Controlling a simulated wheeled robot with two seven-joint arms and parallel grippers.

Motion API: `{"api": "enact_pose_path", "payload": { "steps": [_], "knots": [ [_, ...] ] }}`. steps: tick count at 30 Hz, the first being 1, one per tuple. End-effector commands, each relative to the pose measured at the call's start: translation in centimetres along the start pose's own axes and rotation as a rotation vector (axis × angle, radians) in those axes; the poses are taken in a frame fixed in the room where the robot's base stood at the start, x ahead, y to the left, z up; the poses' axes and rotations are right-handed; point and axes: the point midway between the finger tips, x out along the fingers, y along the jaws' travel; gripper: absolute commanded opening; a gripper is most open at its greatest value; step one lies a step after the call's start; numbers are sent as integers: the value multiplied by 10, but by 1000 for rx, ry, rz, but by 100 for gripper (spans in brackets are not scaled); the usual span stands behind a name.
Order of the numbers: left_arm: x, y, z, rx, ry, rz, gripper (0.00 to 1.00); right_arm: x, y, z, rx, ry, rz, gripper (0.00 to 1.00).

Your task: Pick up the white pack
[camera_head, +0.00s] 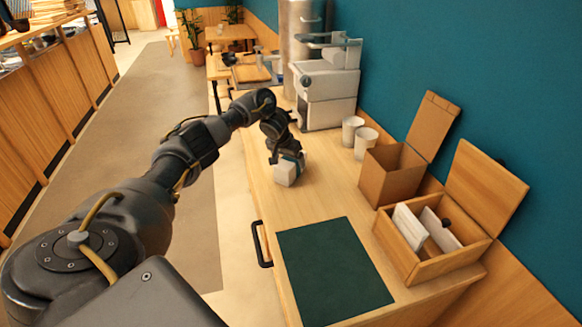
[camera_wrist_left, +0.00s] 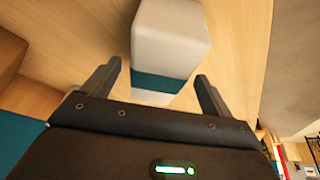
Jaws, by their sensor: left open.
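The white pack (camera_head: 286,172), with a dark teal band, stands on the wooden counter (camera_head: 327,192) in the head view. It also shows in the left wrist view (camera_wrist_left: 170,42), at the top middle. My left gripper (camera_head: 286,155) is right at the pack from above. In the left wrist view its two fingers (camera_wrist_left: 156,82) are spread, with the near, banded end of the pack between them and gaps on both sides. The fingertips are partly hidden by the pack in the head view. My right gripper is not in view.
A dark green mat (camera_head: 333,272) lies at the counter's front. An open cardboard box (camera_head: 389,174) and an open wooden box (camera_head: 412,266) with white items stand to the right. Two white cups (camera_head: 360,138) and a grey machine (camera_head: 327,95) stand behind. Counter around the pack is clear.

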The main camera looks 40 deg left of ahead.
Motion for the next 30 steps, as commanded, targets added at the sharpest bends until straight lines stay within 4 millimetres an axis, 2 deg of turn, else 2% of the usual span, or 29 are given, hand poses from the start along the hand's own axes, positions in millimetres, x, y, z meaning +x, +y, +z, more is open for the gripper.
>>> {"api": "enact_pose_path", "payload": {
  "steps": [5, 12, 15, 24, 30],
  "knots": [
    [7, 2, -1, 1, -3, 1, 85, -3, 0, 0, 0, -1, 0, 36],
    [40, 3, -4, 1, -4, 2, 85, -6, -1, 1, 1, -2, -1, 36],
    [48, 2, -4, 1, -2, 1, 85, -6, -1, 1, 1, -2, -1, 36],
    [52, 2, -4, 2, 0, 1, 85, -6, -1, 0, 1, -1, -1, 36],
    [52, 2, -4, 2, 0, 1, 61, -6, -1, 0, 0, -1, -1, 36]
  ]
}}
